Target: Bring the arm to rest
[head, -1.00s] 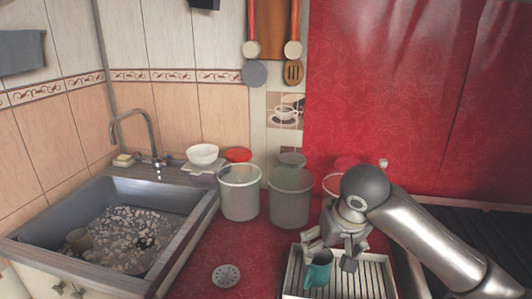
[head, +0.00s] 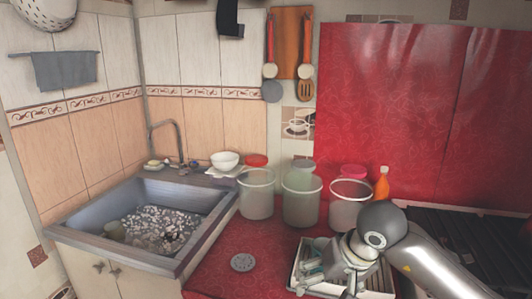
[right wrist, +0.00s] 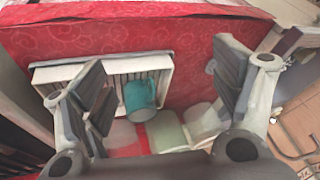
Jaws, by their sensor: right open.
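My right gripper (head: 338,272) is over the slatted white dish rack (head: 297,272) on the red counter. In the right wrist view my right gripper (right wrist: 163,75) has its two fingers spread wide apart, with nothing held between them. A teal mug (right wrist: 140,94) stands in the rack (right wrist: 155,64), apart from the fingers. In the head view the mug is largely hidden by my gripper. My left gripper is in neither view.
Several clear canisters (head: 301,204) stand behind the rack, with an orange bottle (head: 382,184) beside them. A sink (head: 150,222) is at left and a dark stovetop (head: 480,245) at right.

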